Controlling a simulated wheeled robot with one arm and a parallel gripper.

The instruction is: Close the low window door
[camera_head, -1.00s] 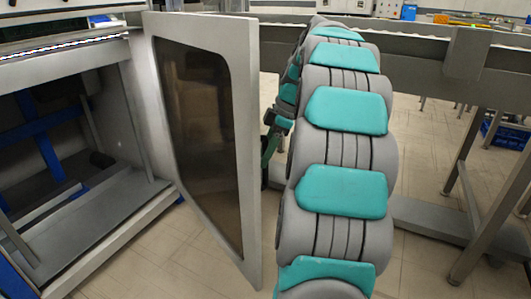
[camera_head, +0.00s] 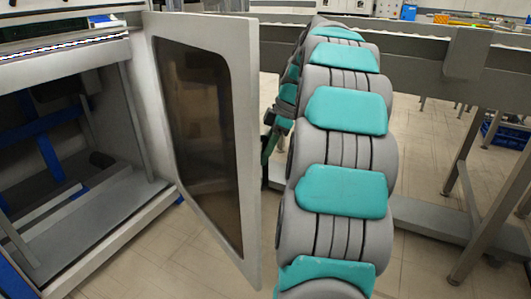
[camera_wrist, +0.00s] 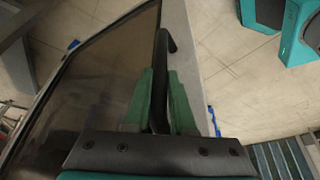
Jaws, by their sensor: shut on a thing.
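The low window door (camera_head: 250,150) stands wide open in the head view, with a light grey frame and a dark glass pane (camera_head: 205,140). It hangs on the right side of the cabinet opening. In the wrist view the door's pane (camera_wrist: 95,80) and grey frame (camera_wrist: 180,40) run beside my gripper. My gripper (camera_wrist: 161,85) has green fingers and is shut on a black door handle (camera_wrist: 164,55), which stands between the fingers. In the head view the door and my arm hide most of the gripper and the handle.
The open cabinet (camera_head: 145,110) on the left shows blue bars and a grey floor plate inside. A grey conveyor frame (camera_head: 420,70) with legs stands behind and to the right of my arm. Tiled floor (camera_head: 170,270) is clear below the door.

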